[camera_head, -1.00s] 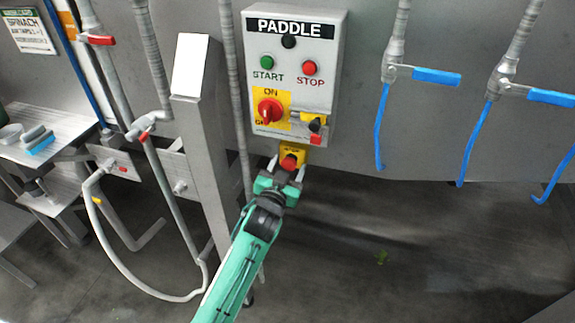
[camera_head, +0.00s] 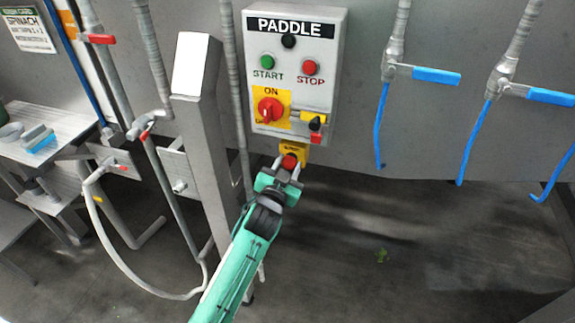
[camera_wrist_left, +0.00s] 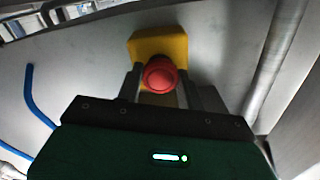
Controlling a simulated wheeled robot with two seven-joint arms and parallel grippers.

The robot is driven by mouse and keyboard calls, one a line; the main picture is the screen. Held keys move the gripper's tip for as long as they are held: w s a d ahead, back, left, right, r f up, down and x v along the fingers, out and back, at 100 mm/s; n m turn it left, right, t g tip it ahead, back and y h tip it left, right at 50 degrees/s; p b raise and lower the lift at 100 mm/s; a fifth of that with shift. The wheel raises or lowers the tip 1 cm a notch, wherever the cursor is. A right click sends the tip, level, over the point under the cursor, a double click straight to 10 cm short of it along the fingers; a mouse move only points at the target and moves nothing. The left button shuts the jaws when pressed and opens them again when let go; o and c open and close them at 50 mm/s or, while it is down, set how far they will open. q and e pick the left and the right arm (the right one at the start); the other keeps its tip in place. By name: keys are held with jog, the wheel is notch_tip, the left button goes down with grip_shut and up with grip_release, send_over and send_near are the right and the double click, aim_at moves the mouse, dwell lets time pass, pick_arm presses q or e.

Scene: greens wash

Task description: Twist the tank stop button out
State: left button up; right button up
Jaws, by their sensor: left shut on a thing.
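The tank stop button is a red mushroom knob (camera_head: 289,161) on a yellow plate (camera_head: 303,152), just below the PADDLE control box. My left gripper (camera_head: 284,169) reaches up to it from below, its fingers on either side of the red knob. In the left wrist view the red knob (camera_wrist_left: 160,73) sits between the two finger tips (camera_wrist_left: 160,84), in front of its yellow backing (camera_wrist_left: 172,45). The gripper is shut on the knob. The right gripper is in neither view.
The PADDLE box (camera_head: 290,75) above carries START and STOP buttons, a red rotary switch (camera_head: 270,109) and a key-like switch. A grey steel post (camera_head: 205,130) stands close left of my arm. Blue-handled valves (camera_head: 436,75) hang at the right. The floor below is open.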

pick_arm(q)
jog(key=m+p, duration=0.1)
jog(key=m, duration=0.5)
dwell(0.3)
jog(key=shift+m, duration=0.4)
jog(key=o, duration=1)
jog(key=shift+c, duration=0.2)
jog(key=b+v, duration=0.3)
jog(key=v, duration=1)
jog(key=shift+s, duration=0.35)
jog(key=shift+a, duration=0.1)
